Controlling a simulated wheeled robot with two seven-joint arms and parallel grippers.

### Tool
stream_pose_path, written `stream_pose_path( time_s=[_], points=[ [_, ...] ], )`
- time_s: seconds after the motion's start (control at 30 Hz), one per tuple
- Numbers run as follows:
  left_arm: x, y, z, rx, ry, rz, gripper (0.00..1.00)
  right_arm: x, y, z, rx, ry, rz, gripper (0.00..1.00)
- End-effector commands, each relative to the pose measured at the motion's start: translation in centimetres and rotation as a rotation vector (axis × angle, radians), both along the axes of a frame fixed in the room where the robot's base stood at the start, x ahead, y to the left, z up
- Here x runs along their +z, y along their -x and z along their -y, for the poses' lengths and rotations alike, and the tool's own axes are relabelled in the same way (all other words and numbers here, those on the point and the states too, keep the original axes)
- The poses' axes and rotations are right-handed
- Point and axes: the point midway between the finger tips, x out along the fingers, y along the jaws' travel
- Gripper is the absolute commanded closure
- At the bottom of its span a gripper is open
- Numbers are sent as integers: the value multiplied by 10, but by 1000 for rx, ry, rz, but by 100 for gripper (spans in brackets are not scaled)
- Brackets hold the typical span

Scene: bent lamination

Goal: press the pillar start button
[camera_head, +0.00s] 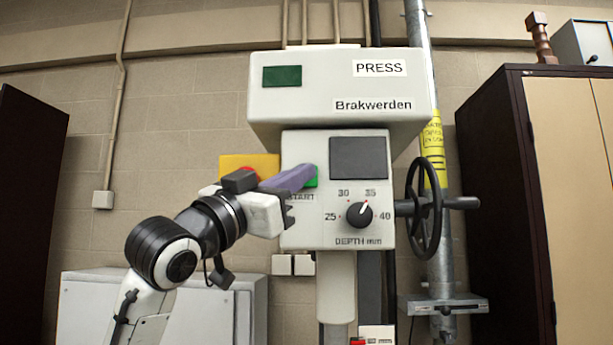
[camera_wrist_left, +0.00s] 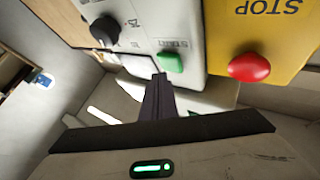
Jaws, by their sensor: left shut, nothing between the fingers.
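The green start button (camera_head: 312,181) sits on the left side of the white press pillar's control panel (camera_head: 300,225), above the START label. It also shows in the wrist view (camera_wrist_left: 169,62). My left gripper (camera_head: 306,172) is shut and empty. Its purple-grey fingers point at the button and cover part of it in the head view. In the wrist view the closed fingertips (camera_wrist_left: 160,77) are right beside the button's edge. I cannot tell whether they touch it. My right gripper is not in view.
A red stop button (camera_wrist_left: 249,67) on a yellow box (camera_wrist_left: 270,30) is close beside the start button. The depth knob (camera_head: 359,213) is below a dark screen (camera_head: 358,158). A black handwheel (camera_head: 424,213) juts out at the right. A dark cabinet (camera_head: 500,200) stands further right.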

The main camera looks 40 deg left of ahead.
Motion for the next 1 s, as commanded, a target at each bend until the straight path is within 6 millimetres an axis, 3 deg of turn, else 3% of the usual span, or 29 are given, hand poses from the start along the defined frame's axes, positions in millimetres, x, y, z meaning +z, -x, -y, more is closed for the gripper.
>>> stream_pose_path(
  time_s=[1.0],
  points=[
    [0, -11, -7, 1, 0, -2, 100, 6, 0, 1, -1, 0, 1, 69]
  ],
)
